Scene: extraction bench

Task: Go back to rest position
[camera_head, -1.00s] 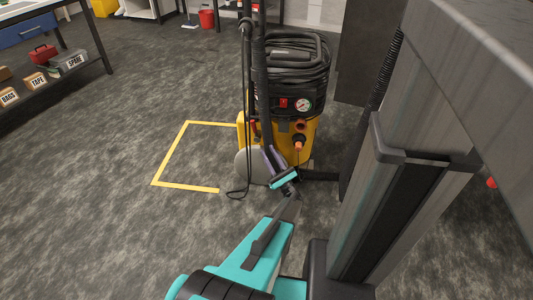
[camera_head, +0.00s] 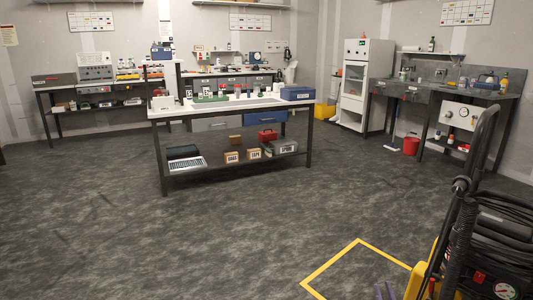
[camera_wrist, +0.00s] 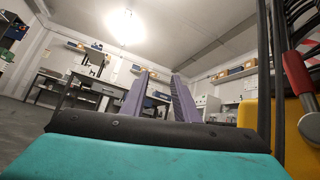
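My gripper (camera_wrist: 160,82) shows in the wrist view as two purple fingers standing apart, with nothing between them. The rest of my arm is out of the head view. In the wrist view the machine's yellow body (camera_wrist: 298,135) and a red lever (camera_wrist: 298,80) are close on the right of my gripper. I cannot tell whether they touch it.
A yellow floor outline (camera_head: 335,263) lies left of the machine. A central bench (camera_head: 235,109) holds bottles and boxes, with labelled boxes on its lower shelf. A red bucket (camera_head: 411,145) stands by the sink bench at the right. The floor before the central bench is clear.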

